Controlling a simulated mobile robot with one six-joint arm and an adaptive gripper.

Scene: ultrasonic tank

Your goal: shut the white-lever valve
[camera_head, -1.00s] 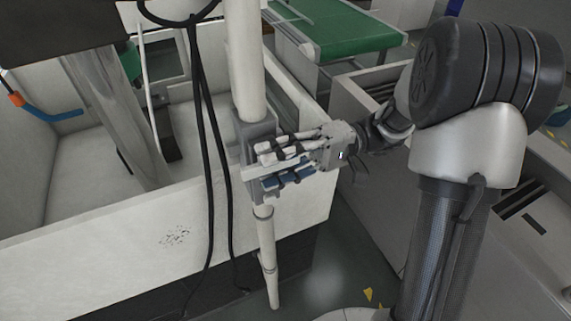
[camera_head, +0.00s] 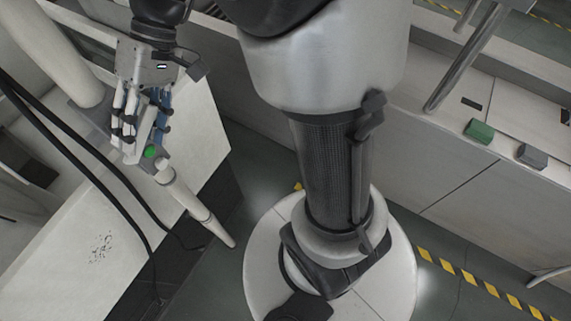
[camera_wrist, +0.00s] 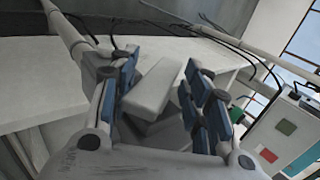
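The white lever (camera_wrist: 157,86) lies between the fingers of my gripper (camera_wrist: 158,92) in the wrist view, slanted to them, with visible gaps beside it. The gripper is open around it. In the head view, my gripper (camera_head: 141,137) points down at the valve at the upper left, and the white lever (camera_head: 143,135) shows partly between its fingers. A green spot (camera_head: 150,152) shows just below the fingertips. The white pipe (camera_head: 190,200) runs down from there to the floor. The fingers hide much of the valve body.
Black cables (camera_head: 95,175) hang close left of the pipe, before the white tank wall (camera_head: 175,150). The wrist view shows a control box (camera_wrist: 285,135) with coloured panels at right. A green block (camera_head: 479,131) and a grey block (camera_head: 532,156) sit on the right-hand bench.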

